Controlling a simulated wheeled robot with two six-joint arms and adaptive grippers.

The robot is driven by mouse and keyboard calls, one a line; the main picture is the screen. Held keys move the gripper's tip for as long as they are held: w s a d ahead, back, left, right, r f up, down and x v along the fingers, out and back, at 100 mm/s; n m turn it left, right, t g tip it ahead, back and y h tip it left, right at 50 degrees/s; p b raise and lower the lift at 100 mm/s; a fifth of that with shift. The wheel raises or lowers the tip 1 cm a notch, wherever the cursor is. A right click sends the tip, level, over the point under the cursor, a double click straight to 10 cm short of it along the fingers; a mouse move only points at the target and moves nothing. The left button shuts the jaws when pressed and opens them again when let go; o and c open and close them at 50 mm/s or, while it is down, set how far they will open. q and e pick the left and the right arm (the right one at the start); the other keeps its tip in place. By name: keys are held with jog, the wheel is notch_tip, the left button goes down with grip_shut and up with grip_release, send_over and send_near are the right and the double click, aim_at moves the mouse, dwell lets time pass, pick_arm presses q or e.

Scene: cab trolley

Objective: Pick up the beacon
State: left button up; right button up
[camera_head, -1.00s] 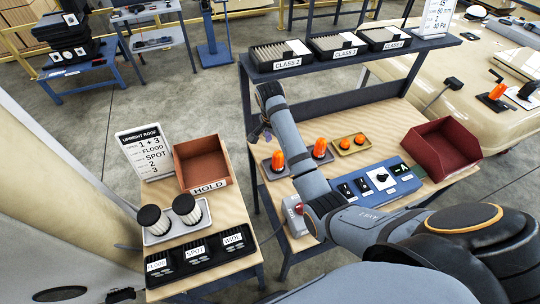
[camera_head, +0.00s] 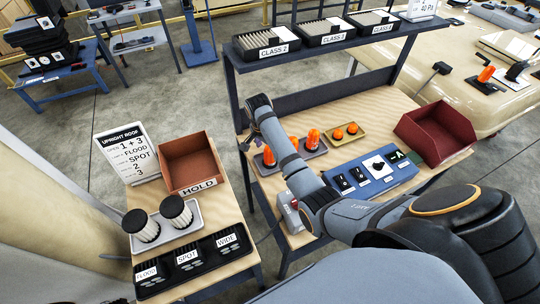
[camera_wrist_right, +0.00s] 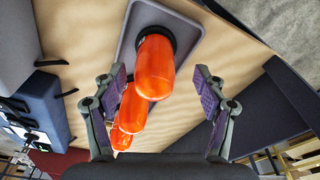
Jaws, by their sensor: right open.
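Orange beacons stand on the wooden bench. One beacon (camera_head: 268,156) is at the left, just left of my right forearm. Another (camera_head: 313,140) stands on a grey tray to the right, with a bit of orange beside the arm. Two small orange ones (camera_head: 345,131) sit in a yellowish tray. My right gripper (camera_head: 248,139) hangs above the left end of the bench, by the left beacon. In the right wrist view the open fingers (camera_wrist_right: 160,95) stand either side of the nearest beacon (camera_wrist_right: 155,68), with clear gaps; more beacons line up behind it. My left gripper is not in view.
A blue switch box (camera_head: 368,173), a dark red bin (camera_head: 435,132) and a grey box with a red button (camera_head: 292,212) occupy the bench. A shelf with labelled trays (camera_head: 268,42) overhangs the back. A side table holds the HOLD bin (camera_head: 190,160) and black-topped cylinders (camera_head: 160,218).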

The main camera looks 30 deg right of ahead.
aim_at(270, 157)
jog(key=shift+f+p, duration=0.35)
jog(key=f, duration=0.2)
jog(key=d+f+p, duration=0.1)
jog(key=f, duration=0.1)
jog(key=shift+s, duration=0.2)
jog(key=shift+f, duration=0.2)
jog(key=c, duration=1.3)
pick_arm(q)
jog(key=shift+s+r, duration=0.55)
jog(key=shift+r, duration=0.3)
pick_arm(e)
jog(key=shift+w+r, duration=0.1)
